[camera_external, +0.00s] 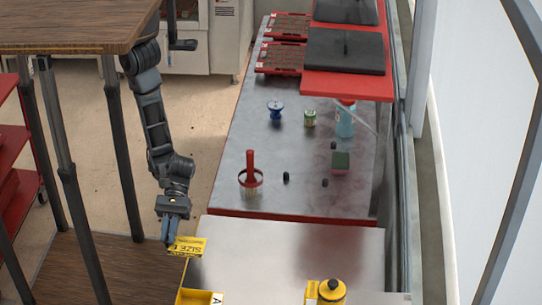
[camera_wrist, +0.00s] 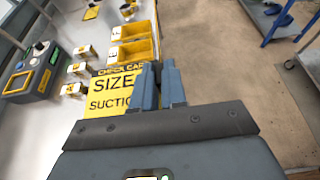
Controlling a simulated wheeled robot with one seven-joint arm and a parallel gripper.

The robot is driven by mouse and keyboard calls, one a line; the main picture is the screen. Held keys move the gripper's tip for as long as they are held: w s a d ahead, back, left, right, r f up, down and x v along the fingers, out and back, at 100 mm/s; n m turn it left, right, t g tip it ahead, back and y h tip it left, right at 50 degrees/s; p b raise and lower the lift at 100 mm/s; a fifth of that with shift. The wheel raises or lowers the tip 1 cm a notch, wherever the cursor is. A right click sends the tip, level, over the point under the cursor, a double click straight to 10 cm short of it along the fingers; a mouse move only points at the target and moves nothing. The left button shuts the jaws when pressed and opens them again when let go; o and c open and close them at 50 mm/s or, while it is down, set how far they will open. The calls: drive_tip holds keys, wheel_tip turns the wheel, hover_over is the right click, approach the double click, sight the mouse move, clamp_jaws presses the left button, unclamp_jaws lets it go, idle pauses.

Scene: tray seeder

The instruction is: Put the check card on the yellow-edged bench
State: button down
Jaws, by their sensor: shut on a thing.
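The yellow check card (camera_external: 188,246), printed in black with "SIZE", is held in my gripper (camera_external: 169,232). In the wrist view the card (camera_wrist: 112,94) sticks out to the left of the gripper fingers (camera_wrist: 160,82), which are shut on it. The near metal bench (camera_external: 280,250), with yellow things on it, is to the right of my gripper. The card is at this bench's left edge in the external view; whether it touches the top I cannot tell. My fingertips are partly hidden by the card in the external view.
Yellow bins (camera_wrist: 130,52) stand on the near bench, with small yellow-and-white pieces (camera_wrist: 80,68) and a grey-yellow device (camera_wrist: 30,72) farther left. A yellow round container (camera_external: 331,290) stands at its front. Behind is a red-edged bench (camera_external: 225,165) with several items. The near bench's middle looks clear.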

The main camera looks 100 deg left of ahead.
wheel_tip(320, 180, down, 4)
drive_tip(key=b, duration=0.2)
hover_over(216, 271)
wheel_tip(216, 271, down, 8)
drive_tip(key=shift+d, duration=0.1)
drive_tip(key=shift+f, duration=2)
drive_tip(key=shift+f, duration=0.15)
drive_tip(key=c, duration=1.2)
unclamp_jaws()
